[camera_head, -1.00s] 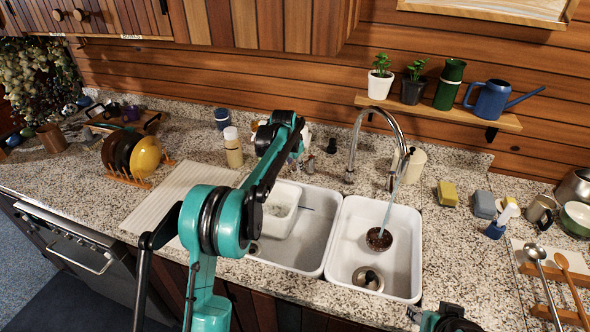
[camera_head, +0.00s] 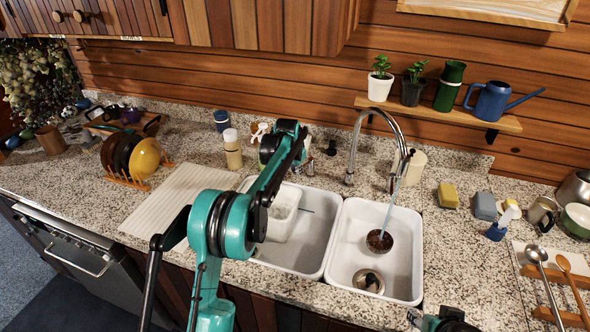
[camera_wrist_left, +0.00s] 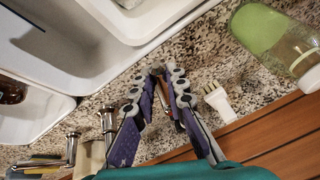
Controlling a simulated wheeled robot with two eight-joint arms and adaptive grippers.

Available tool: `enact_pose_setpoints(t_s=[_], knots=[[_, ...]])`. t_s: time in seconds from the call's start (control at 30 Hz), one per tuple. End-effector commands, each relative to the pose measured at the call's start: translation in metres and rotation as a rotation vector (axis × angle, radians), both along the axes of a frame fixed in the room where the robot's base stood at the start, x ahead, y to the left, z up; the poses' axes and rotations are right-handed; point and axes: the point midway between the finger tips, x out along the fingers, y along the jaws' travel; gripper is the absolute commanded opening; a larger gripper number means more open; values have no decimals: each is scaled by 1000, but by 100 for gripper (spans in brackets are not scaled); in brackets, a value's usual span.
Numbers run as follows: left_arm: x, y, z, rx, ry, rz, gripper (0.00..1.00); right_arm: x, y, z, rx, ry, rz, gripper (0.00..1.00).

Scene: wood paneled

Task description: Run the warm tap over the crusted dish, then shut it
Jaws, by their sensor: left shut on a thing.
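The chrome tap (camera_head: 361,128) arches over the right basin, and a stream of water (camera_head: 391,207) falls from it. The stream lands in the small round dish (camera_head: 379,242), whose inside is dark brown. The dish also shows at the left edge of the left wrist view (camera_wrist_left: 12,91). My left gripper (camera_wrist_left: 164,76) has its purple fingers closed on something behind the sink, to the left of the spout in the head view. The held part is mostly hidden between the fingers and fits a tap handle.
The left basin (camera_head: 319,230) holds a white tub (camera_head: 284,212). A bottle (camera_head: 232,150) stands left of the left gripper. A yellow sponge (camera_head: 448,195) and a blue-grey block (camera_head: 484,206) lie right of the sink. A ribbed draining board (camera_head: 180,200) lies clear on the left.

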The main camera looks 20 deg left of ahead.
Motion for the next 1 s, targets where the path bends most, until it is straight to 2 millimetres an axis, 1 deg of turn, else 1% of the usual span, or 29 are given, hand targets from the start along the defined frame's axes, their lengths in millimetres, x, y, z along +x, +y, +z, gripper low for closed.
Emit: enact_pose_setpoints(t_s=[0.23,0.4,0.53,0.77,0.8,0.87,1.0], knots=[[-5,-24,2,2,1,208,0,0,0,12,0,0,0,40],[-6,-34,1,1,1,321,0,0,0,16,0,0,0,40],[-6,-36,0,1,1,352,0,0,0,17,0,0,0,40],[-7,-36,0,0,1,354,0,0,0,16,0,0,0,40],[-7,-36,0,0,1,353,18,0,0,16,0,0,0,40],[-7,-36,0,0,0,353,34,0,0,16,0,0,0,40],[-6,-36,0,1,0,352,34,0,0,16,0,0,0,40]])
